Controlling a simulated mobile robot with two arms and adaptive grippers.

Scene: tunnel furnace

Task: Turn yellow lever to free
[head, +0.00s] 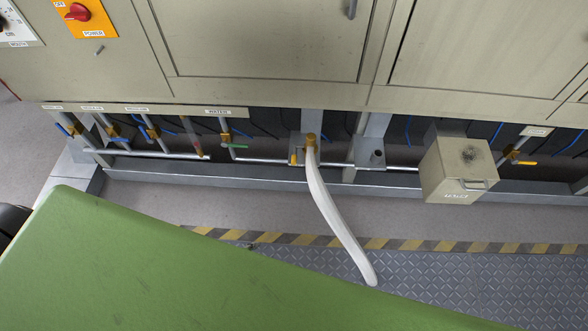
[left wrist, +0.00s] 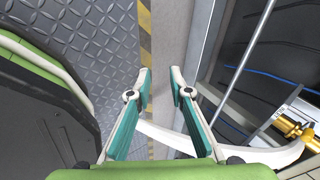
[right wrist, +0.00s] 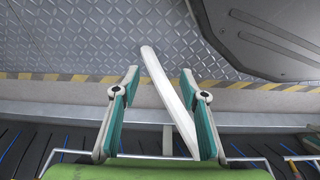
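In the head view a yellow lever (head: 523,163) sits on a brass valve (head: 515,153) at the right, below a small label and right of a beige box. Its fine position is too small to read. A small yellow-orange part (head: 293,158) shows beside the white hose's brass fitting (head: 311,141); I cannot tell whether it is a lever. My left gripper (left wrist: 160,78) is open and empty in the left wrist view, with the hose behind it. My right gripper (right wrist: 160,76) is open and empty; the hose passes behind its gap. Neither gripper's fingers show in the head view.
A white hose (head: 338,220) hangs from the pipe to the floor. A beige box (head: 457,168) juts out left of the yellow lever. Several blue levers and a green lever (head: 238,146) line the pipes at left. A broad green surface covers the lower left.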

